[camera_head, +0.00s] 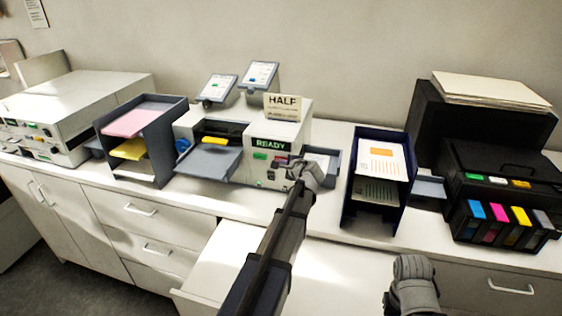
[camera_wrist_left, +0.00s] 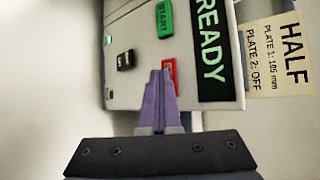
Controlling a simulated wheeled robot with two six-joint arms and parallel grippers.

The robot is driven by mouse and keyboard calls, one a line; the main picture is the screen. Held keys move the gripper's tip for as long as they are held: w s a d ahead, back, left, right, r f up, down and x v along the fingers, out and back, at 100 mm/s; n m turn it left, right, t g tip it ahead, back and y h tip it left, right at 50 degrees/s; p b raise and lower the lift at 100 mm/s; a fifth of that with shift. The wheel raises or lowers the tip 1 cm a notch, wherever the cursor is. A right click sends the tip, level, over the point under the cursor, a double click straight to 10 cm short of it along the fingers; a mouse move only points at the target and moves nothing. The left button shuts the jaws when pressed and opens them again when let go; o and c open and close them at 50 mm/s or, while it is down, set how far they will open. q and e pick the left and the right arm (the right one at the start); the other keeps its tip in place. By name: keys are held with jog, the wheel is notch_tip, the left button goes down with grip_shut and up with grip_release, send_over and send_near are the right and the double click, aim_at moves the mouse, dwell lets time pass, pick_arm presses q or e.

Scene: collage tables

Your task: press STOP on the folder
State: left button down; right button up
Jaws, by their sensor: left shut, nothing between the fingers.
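The folder (camera_head: 292,133) is a white machine in the middle of the counter with a lit READY display (camera_head: 270,144). In the left wrist view its panel is turned sideways, with a green START button (camera_wrist_left: 165,18), a black button (camera_wrist_left: 125,60) and a red button (camera_wrist_left: 170,72). The red button's lettering is mostly hidden by my left gripper (camera_wrist_left: 160,73). That gripper, also in the head view (camera_head: 300,166), is shut and empty, its tips at the red button; I cannot tell whether they touch it. My right gripper (camera_head: 413,268) is low at the right, away from the folder.
A HALF card (camera_head: 283,107) stands on the folder. A tray rack with pink and yellow paper (camera_head: 145,122) is to its left, a dark rack (camera_head: 380,165) to its right. A black printer (camera_head: 495,170) is at far right. A drawer (camera_head: 225,260) juts out below.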

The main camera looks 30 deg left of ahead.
pick_arm(q)
jog(key=shift+s+d, duration=0.2)
jog(key=shift+s, duration=0.65)
jog(key=s, duration=0.2)
jog(key=s+d, duration=0.1)
jog(key=s, duration=0.1)
jog(key=shift+s+d, duration=0.1)
jog(key=shift+s, duration=0.3)
dwell(0.6)
